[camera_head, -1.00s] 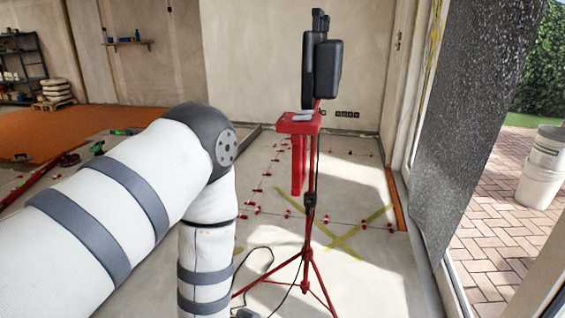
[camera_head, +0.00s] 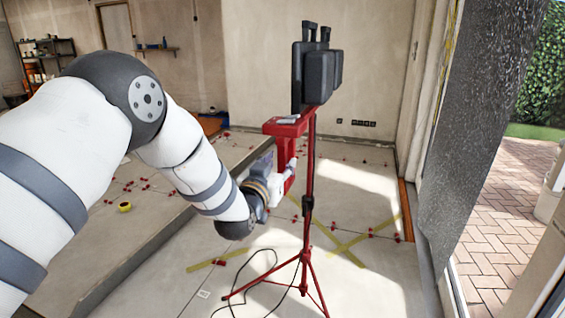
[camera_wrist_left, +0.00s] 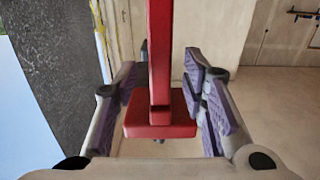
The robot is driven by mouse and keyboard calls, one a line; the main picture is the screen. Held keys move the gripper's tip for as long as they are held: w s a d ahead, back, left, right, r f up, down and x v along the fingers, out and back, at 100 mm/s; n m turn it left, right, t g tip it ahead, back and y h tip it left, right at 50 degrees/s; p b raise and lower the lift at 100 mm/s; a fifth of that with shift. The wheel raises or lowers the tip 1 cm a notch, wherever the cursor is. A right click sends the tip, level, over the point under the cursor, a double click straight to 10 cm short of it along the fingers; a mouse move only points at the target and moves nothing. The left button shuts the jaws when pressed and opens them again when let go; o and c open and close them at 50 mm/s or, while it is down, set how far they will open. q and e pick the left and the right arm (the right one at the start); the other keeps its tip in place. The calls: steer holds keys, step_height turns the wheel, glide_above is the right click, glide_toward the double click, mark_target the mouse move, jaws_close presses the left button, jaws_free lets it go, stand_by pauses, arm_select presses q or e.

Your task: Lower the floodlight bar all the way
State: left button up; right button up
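The black floodlight (camera_head: 317,68) stands on a red tripod stand (camera_head: 309,170), high up in the head view. Below the lamps, a red block (camera_head: 284,128) juts left from the stand, with a red vertical bar (camera_head: 288,151) hanging from it. My left gripper (camera_head: 289,172) is at the lower part of this bar. In the left wrist view, the red bar (camera_wrist_left: 160,50) and block (camera_wrist_left: 160,122) lie between the open fingers of my left gripper (camera_wrist_left: 161,75), with gaps on both sides. My right gripper is not in view.
A black cable (camera_head: 255,290) lies on the floor by the tripod legs. A raised floor edge (camera_head: 150,245) runs at the left. A dark speckled panel (camera_head: 475,120) stands at the right. Yellow tape and red tile clips mark the floor behind the stand.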

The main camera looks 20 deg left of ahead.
mark_target(281, 164)
arm_select(q)
steer(key=w, duration=0.1)
steer(key=w+f, duration=0.1)
steer(key=shift+w, duration=0.55)
steer(key=shift+r, duration=0.25)
jaws_close()
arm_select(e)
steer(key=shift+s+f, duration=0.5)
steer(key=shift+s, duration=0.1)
arm_select(q)
steer(key=shift+f, duration=0.1)
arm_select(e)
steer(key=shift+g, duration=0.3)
